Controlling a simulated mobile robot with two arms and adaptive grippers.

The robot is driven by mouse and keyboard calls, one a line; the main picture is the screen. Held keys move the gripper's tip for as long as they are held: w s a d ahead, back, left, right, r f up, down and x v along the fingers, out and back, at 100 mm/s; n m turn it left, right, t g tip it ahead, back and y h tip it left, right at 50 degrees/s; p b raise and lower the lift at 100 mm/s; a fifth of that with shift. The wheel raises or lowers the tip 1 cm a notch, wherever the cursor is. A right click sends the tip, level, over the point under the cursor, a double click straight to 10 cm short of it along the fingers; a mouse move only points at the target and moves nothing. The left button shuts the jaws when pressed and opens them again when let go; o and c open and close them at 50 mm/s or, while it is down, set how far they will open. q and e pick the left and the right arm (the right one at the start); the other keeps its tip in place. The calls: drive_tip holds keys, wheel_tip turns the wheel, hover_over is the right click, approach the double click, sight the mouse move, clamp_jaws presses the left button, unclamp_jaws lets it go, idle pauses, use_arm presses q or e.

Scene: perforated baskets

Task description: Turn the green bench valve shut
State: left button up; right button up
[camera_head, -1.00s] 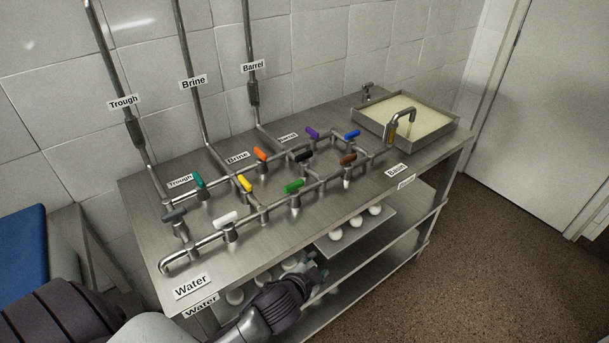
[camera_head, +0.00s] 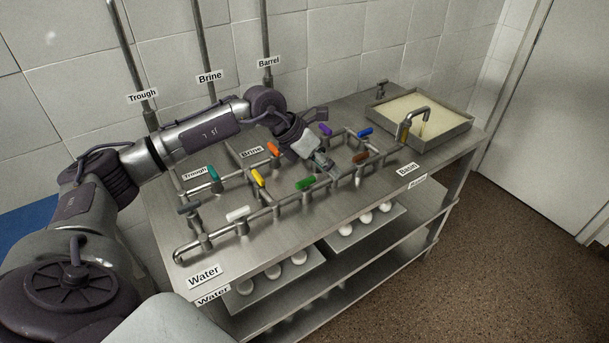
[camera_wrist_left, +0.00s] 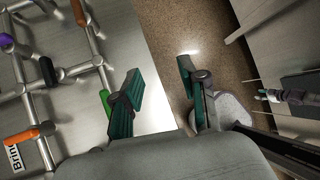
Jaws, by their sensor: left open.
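The green bench valve (camera_head: 306,183) sits on the front pipe of the bench, its handle lying roughly along that pipe. In the left wrist view the green handle (camera_wrist_left: 104,102) shows at the outer side of one finger, partly hidden by it. My left gripper (camera_head: 324,162) reaches over the pipes from the left, just behind and to the right of the green handle. Its fingers (camera_wrist_left: 158,92) are apart with nothing between them; I cannot tell whether one touches the handle. What looks like my right gripper (camera_wrist_left: 275,96) shows small at the right of the wrist view.
White (camera_head: 238,214), yellow (camera_head: 258,178), orange (camera_head: 273,149), brown (camera_head: 360,157) and other coloured handles stand close by on the pipes. A tap (camera_head: 418,111) runs into the basin (camera_head: 462,124). White round items lie on the shelf below.

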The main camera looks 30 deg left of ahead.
sight(305, 180)
use_arm(q)
drive_tip(key=s+a+r+y, duration=0.2)
drive_tip(key=a+y, duration=0.2)
drive_tip(key=a, duration=0.7)
drive_tip(key=shift+g, duration=0.5)
drive_tip(key=p+x, duration=0.1)
drive_tip(key=x, duration=0.3)
drive_tip(key=p+x, duration=0.1)
drive_tip(key=x, duration=0.3)
drive_tip(key=p+x, duration=0.1)
drive_tip(key=x, duration=0.3)
drive_tip(key=shift+w+d+f+p, duration=0.25)
drive_tip(key=shift+w+d+p, duration=0.05)
drive_tip(key=shift+w+p, duration=0.15)
drive_tip(key=shift+w+f, duration=0.15)
drive_tip(key=shift+f, duration=0.45)
use_arm(e)
wheel_tip(305, 180, up, 4)
drive_tip(key=shift+s+r, duration=0.1)
use_arm(q)
clamp_jaws()
use_arm(e)
drive_tip(key=shift+a, duration=0.1)
